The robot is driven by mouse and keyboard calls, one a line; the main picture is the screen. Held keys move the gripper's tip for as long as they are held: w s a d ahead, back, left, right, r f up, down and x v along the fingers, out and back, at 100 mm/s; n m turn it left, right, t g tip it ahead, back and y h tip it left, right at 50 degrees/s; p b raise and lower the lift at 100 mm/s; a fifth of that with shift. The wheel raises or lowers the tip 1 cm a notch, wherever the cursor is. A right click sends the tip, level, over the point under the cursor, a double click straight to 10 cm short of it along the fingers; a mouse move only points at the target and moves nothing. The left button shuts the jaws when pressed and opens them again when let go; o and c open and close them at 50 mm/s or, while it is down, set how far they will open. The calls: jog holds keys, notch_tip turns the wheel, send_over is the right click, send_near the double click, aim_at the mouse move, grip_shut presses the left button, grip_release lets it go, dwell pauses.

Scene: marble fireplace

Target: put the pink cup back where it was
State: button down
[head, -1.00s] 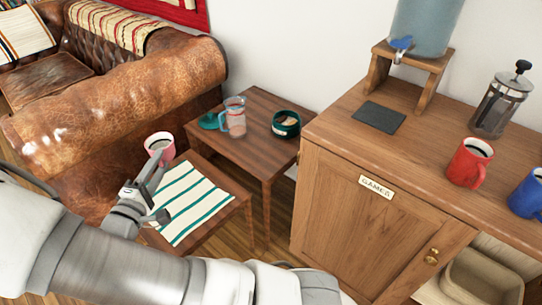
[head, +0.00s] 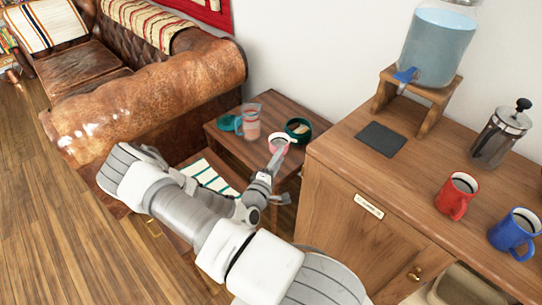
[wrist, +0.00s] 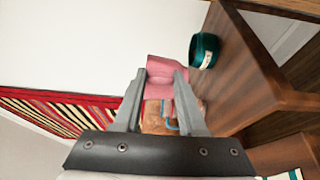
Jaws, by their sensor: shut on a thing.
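My gripper (head: 274,160) is shut on the pink cup (head: 277,149), with dark contents visible inside it in the head view. The cup shows over the front right part of the wooden side table (head: 231,146), just in front of the dark green bowl (head: 298,129). I cannot tell whether it touches the table. In the wrist view the pink cup (wrist: 166,70) is between the two fingers (wrist: 160,76), with the green bowl (wrist: 204,50) to its right. My arm hides part of the side table's front.
A clear jug (head: 250,122) and a green lid (head: 227,123) stand on the side table. A lower stand with a striped cloth (head: 212,178) is in front. The cabinet (head: 340,190) on the right carries a red mug (head: 456,194), a blue mug (head: 514,232), a press (head: 499,133) and a water dispenser (head: 436,50).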

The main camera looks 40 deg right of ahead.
jog(key=s+d+f+p, duration=0.1)
jog(key=s+d+f, duration=0.1)
jog(key=s+d, duration=0.15)
jog(key=shift+g, duration=0.3)
jog(key=w+f+b, duration=0.1)
jog(key=w+f, duration=0.1)
jog(key=w, duration=0.1)
jog(key=w+a+f+b, duration=0.1)
jog(key=w+f+b, duration=0.1)
jog(key=w, duration=0.2)
jog(key=w+f+b, duration=0.1)
jog(key=w+f, duration=0.1)
jog(key=w, duration=0.2)
jog(key=shift+w+a+f, duration=0.15)
jog(key=shift+w+f, duration=0.05)
jog(key=shift+f, duration=0.2)
jog(key=shift+f+b, duration=0.85)
jog(key=shift+f, duration=1)
